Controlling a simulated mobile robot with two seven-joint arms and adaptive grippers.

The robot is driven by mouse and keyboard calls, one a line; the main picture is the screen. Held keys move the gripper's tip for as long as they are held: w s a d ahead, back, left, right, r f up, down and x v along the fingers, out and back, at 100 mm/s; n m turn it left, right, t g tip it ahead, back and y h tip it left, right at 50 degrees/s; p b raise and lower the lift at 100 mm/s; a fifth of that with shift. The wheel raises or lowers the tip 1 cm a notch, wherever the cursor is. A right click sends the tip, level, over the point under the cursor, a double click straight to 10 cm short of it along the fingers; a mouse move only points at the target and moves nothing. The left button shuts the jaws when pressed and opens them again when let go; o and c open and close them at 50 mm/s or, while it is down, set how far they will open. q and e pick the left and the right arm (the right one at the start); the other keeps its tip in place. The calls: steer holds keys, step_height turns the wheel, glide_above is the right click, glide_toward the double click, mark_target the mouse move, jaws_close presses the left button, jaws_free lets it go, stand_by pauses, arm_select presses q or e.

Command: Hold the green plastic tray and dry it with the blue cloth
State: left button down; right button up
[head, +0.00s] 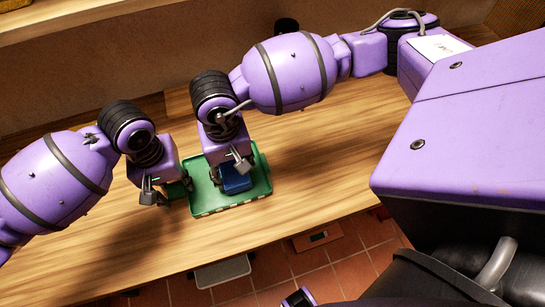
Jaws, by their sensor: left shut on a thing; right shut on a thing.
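The green plastic tray (204,198) lies on the wooden table near its front edge, in the middle of the head view. My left gripper (164,195) is at the tray's left side and is shut on its left edge; the arm partly hides the grip. The blue cloth (236,179) is a small folded bundle inside the tray, towards its right half. My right gripper (229,170) is above the tray, pointing down, and is shut on the cloth. The gripper hides part of the cloth and the back of the tray.
The wooden table (330,160) is bare to the right of the tray and at the front left. A dark cylindrical object (286,25) stands at the back behind my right arm. The table's front edge is close to the tray, with a tiled floor (345,250) below.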

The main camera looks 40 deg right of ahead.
steer(key=shift+f, duration=0.35)
stand_by(0.5)
steer(key=shift+d, duration=0.1)
steer(key=shift+s+d, duration=0.3)
steer(key=shift+d, duration=0.55)
steer(key=shift+w+a+r, duration=0.1)
steer(key=shift+w+a, duration=0.1)
steer(key=shift+a, duration=0.4)
steer(key=shift+w+a+r, duration=0.1)
steer(key=shift+w+a, duration=0.1)
steer(key=shift+a, duration=0.45)
steer(key=shift+w+a, duration=0.2)
steer(key=shift+a, duration=0.4)
steer(key=shift+f, duration=0.25)
steer(key=shift+r, duration=0.25)
